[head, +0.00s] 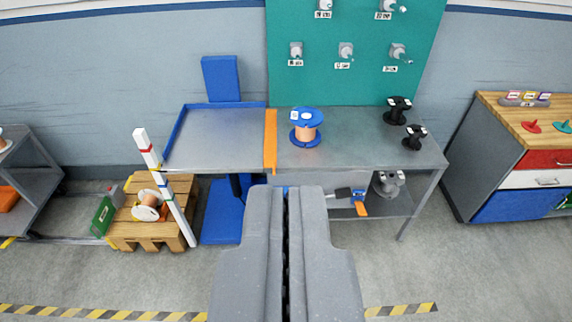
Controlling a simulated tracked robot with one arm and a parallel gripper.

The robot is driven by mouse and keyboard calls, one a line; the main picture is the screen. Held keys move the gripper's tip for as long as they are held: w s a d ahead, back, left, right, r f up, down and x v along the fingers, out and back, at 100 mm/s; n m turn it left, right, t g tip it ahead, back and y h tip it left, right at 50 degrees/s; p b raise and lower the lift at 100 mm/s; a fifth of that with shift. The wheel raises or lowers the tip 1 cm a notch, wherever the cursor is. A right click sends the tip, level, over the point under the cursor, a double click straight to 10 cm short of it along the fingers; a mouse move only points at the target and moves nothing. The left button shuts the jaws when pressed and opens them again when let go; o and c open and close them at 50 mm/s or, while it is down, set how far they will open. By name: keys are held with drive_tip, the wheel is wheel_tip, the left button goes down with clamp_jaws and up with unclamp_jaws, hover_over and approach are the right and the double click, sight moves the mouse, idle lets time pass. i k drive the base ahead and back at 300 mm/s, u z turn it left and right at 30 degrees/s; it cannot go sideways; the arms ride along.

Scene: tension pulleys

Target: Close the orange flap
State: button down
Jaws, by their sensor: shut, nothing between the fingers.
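The orange flap (270,140) is a narrow upright-looking strip on the metal table, between its left tray section and its right work surface. It runs from the table's back to its front edge. I cannot tell its exact tilt from here. My gripper (286,192) is in the lower middle of the head view, with its two grey fingers together and nothing between them. It appears in front of the table, just below the flap in the picture, and apart from it.
The metal table (350,150) carries a blue and copper spool (306,127) right of the flap and two black spools (398,110) further right. A wooden pallet (155,215) and a red-white post (165,188) stand left. A drawer cabinet (525,150) stands right. Open floor lies in front.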

sight(270, 152)
drive_tip(key=k, duration=0.4)
drive_tip(key=z, duration=2)
drive_tip(key=i, duration=1.35)
drive_tip(key=u, duration=2.6)
drive_tip(key=i, duration=0.7)
drive_tip(key=u, duration=0.05)
